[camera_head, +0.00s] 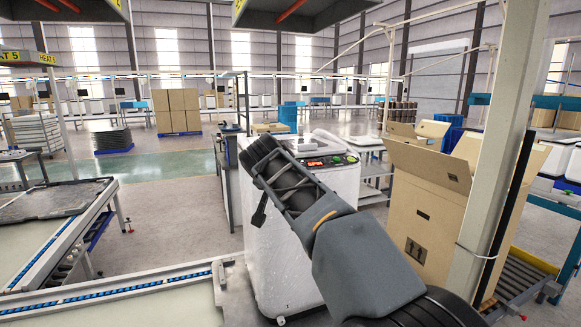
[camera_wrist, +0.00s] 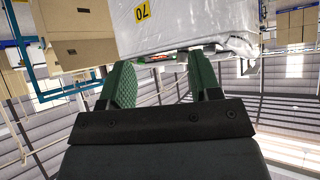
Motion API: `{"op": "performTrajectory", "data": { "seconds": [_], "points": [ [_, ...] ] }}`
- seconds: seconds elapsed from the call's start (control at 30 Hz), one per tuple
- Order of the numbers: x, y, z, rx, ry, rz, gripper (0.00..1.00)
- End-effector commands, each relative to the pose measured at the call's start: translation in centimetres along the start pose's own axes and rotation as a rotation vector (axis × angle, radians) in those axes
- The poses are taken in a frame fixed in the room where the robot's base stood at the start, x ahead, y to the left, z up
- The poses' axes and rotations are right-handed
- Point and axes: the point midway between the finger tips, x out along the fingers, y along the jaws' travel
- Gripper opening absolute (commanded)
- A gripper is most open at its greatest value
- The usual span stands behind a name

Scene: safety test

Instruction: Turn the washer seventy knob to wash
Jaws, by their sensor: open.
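The washer (camera_head: 285,255) is a white, apparently wrapped machine at the centre of the head view. Its top carries a dark control strip with a red display (camera_head: 314,163) and small coloured controls. I cannot make out a separate knob or its setting. In the wrist view, the picture is inverted and the washer (camera_wrist: 185,25) shows at the top with a yellow label reading 70 (camera_wrist: 142,13). My gripper (camera_wrist: 162,78) has its two green fingers apart with nothing between them. In the head view my arm reaches in front of the washer and hides part of its top and front.
A large open cardboard box (camera_head: 425,215) stands right of the washer, behind a pale upright post (camera_head: 497,140). Conveyor frames (camera_head: 130,280) run along the left and front. The green-and-grey floor (camera_head: 165,190) left of the washer is open.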

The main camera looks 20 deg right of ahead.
Motion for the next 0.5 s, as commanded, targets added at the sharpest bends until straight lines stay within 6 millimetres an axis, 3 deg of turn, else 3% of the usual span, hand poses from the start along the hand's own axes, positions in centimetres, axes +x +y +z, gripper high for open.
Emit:
{"op": "performTrajectory", "data": {
  "seconds": [0.1, 0.2, 0.5],
  "points": [
    [1.5, -2.3, -3.7, 0.125, 0.114, 0.032, 0.57],
    [2.0, -3.5, -6.1, 0.217, 0.196, 0.046, 0.57],
    [2.9, -4.7, -9.2, 0.357, 0.315, 0.059, 0.57]
  ]
}}
